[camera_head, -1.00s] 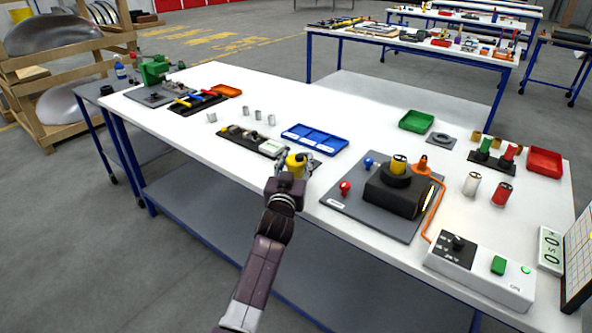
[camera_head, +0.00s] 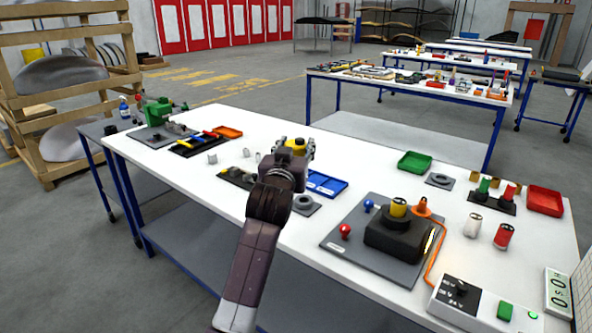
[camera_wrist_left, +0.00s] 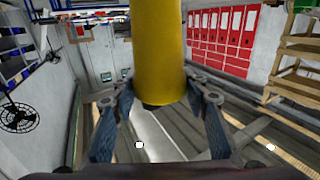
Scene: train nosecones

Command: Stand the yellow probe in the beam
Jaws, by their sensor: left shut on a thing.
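My left gripper (camera_head: 297,149) is shut on the yellow probe (camera_head: 298,142), held in the air above the table. In the left wrist view the yellow probe (camera_wrist_left: 158,50) is a thick cylinder with a dark end, between the two fingers (camera_wrist_left: 158,110). A grey plate (camera_head: 345,243) bears a black block (camera_head: 395,238) with a yellow-topped dark cylinder (camera_head: 398,208), an orange cone (camera_head: 422,207), and red (camera_head: 344,231) and blue (camera_head: 368,205) knobs. I cannot tell which part is the beam. My right gripper is not in view.
A dark ring (camera_head: 304,202) on a small plate sits below my left gripper, beside the blue tray (camera_head: 326,184). White (camera_head: 473,225) and red (camera_head: 503,236) cylinders stand right of the black block. A control box (camera_head: 480,305) is at the front right.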

